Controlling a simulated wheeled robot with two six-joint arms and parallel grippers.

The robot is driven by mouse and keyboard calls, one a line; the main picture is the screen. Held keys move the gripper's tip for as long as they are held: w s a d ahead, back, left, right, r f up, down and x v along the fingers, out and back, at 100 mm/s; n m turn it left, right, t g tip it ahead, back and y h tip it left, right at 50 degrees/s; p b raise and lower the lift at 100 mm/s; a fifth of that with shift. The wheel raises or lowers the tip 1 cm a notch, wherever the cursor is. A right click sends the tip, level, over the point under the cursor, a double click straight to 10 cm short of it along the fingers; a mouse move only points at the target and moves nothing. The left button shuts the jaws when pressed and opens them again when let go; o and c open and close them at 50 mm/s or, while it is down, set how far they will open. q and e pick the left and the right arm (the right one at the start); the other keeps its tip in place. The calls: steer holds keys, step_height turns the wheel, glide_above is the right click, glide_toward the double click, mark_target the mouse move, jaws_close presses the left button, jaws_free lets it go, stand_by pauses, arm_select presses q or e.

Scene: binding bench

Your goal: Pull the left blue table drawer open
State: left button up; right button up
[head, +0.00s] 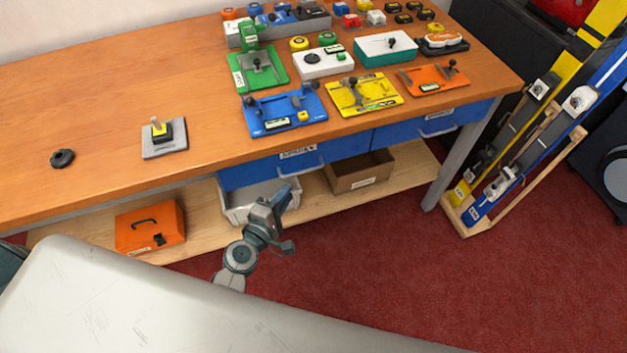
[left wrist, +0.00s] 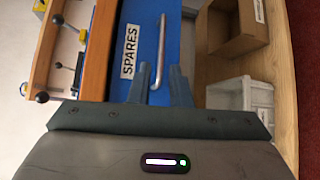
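The left blue drawer (head: 345,145) is under the bench top, its front roughly level with the right blue drawer (head: 405,134); it looks shut. In the left wrist view the drawer front (left wrist: 195,30) bears a "SPARES" label and a bar handle (left wrist: 161,45). My left gripper (head: 283,196) is in front of the drawer, below its handle in the head view. In the left wrist view the gripper (left wrist: 161,82) is open, its fingers apart on either side of the handle's near end. I cannot tell whether they touch it. My right gripper is not in view.
On the lower shelf are an orange toolbox (head: 150,228), a grey bin (head: 237,212) and a cardboard box (head: 358,173). Coloured fixtures, including a blue one (head: 280,112), stand on the wooden bench top (head: 90,115). A table leg (head: 462,155) and a rack (head: 500,200) are at right. Red carpet is clear in front.

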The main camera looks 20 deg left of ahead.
mark_target(303, 171)
arm_select(q)
steer(key=p+x, duration=0.1)
steer(key=x, duration=0.9)
steer(key=shift+w+a+f, duration=0.15)
steer(key=shift+w+f, duration=0.05)
steer(key=shift+c, duration=0.5)
jaws_close()
